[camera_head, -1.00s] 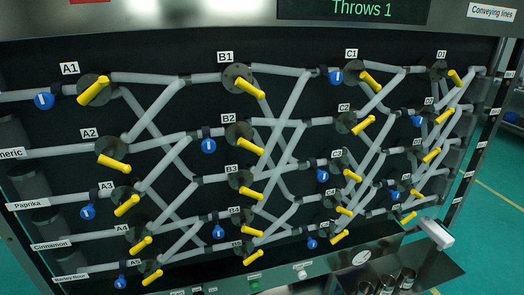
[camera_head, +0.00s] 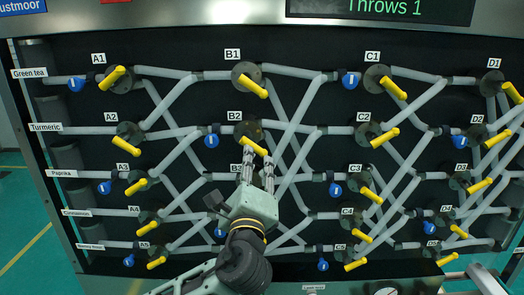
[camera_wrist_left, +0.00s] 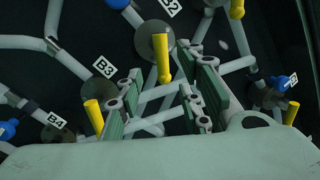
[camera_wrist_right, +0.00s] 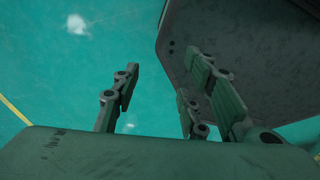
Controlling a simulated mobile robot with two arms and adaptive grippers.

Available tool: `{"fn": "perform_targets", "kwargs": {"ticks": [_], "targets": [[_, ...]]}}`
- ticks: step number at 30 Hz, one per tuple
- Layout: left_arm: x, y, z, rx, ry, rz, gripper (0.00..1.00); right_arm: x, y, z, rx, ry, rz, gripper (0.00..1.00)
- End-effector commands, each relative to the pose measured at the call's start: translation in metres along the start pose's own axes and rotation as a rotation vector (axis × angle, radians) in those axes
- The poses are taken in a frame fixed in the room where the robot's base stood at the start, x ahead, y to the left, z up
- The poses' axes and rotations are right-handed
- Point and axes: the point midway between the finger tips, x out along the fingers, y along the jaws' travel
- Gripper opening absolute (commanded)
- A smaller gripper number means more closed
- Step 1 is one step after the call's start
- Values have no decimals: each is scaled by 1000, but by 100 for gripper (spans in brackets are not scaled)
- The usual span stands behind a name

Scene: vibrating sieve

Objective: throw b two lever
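The B2 lever (camera_head: 253,146) is a yellow handle on a dark round hub below the B2 label; it points down and to the right. My left gripper (camera_head: 258,168) is open, its fingertips just below the handle's end. In the left wrist view the same lever (camera_wrist_left: 163,60) shows with its tip in the gap between the spread fingers (camera_wrist_left: 155,90); I cannot tell whether they touch it. My right gripper (camera_wrist_right: 155,85) shows only in the right wrist view, open and empty. The left gripper partly hides the B3 label and the B3 lever.
Rows of yellow levers and grey pipes cover the dark board around B2, with B1 (camera_head: 253,86) above and C2 (camera_head: 384,138) to the right. Blue round tags hang from some pipes. A display (camera_head: 365,9) reads "Throws 1". Green floor lies below the right gripper, beside a dark grey panel (camera_wrist_right: 225,45).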

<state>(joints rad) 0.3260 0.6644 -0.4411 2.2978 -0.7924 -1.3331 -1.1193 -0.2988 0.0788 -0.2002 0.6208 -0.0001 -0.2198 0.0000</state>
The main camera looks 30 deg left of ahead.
Motion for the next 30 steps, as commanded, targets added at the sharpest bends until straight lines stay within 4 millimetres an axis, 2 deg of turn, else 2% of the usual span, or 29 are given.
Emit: {"fn": "perform_targets", "kwargs": {"ticks": [5,9,15,19,26,30], "targets": [[19,-5,5,11,-9,-7,34,-7,-7,0,-1,-1,-9,40],[43,-5,5,10,-9,-6,34,-14,-7,1,-1,-3,-8,40],[69,-4,3,7,-5,-6,34,-20,-5,1,-1,-4,-6,40],[76,-3,2,6,-5,-5,34,-21,-1,1,-1,-5,-2,40],[77,-3,2,5,-4,-5,34,-21,5,2,1,-6,5,40],[77,-3,2,5,-3,-5,24,-21,5,2,1,-5,5,40]]}}
